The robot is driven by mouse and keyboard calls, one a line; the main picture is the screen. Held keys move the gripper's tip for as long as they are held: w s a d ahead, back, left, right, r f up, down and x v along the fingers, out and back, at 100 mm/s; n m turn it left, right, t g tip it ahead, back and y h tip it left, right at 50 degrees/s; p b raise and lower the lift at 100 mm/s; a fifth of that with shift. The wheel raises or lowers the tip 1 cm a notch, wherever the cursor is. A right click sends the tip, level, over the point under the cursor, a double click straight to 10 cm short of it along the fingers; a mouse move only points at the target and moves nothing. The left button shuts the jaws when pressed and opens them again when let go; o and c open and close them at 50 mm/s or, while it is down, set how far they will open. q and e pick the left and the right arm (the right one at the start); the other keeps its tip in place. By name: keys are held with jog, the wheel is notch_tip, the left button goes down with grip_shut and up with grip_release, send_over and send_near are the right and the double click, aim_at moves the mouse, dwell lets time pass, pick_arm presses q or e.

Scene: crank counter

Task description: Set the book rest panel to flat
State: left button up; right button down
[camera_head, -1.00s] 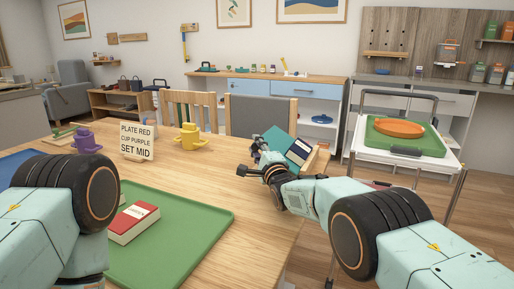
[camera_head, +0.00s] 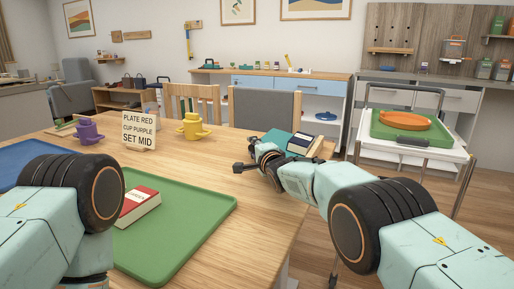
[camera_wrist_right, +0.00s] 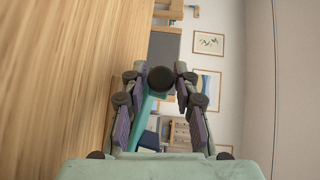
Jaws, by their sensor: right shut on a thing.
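The teal book rest panel (camera_head: 276,138) is at the right far end of the wooden table in the head view. It lies low and looks nearly flat. A dark blue book (camera_head: 301,143) rests at its right side. My right gripper (camera_head: 254,160) is just in front of the panel. In the right wrist view its fingers close around a dark round knob (camera_wrist_right: 160,79), and part of the teal panel (camera_wrist_right: 145,112) shows behind it. How the knob joins the rest is hidden. My left arm shows at the left, but its gripper is out of view.
A green tray (camera_head: 185,225) with a red book (camera_head: 138,204) lies in front. A sign (camera_head: 138,130), a purple cup (camera_head: 89,132) and a yellow cup (camera_head: 193,127) stand on the table. A grey chair (camera_head: 264,113) is behind. A cart (camera_head: 408,146) stands to the right.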

jog(key=shift+r, duration=0.1)
jog(key=c, duration=1.4)
grip_release()
jog(key=shift+c, duration=0.2)
jog(key=o, duration=0.3)
jog(key=shift+f, duration=0.2)
jog(key=shift+r+v, duration=0.2)
jog(key=shift+v, duration=5.75)
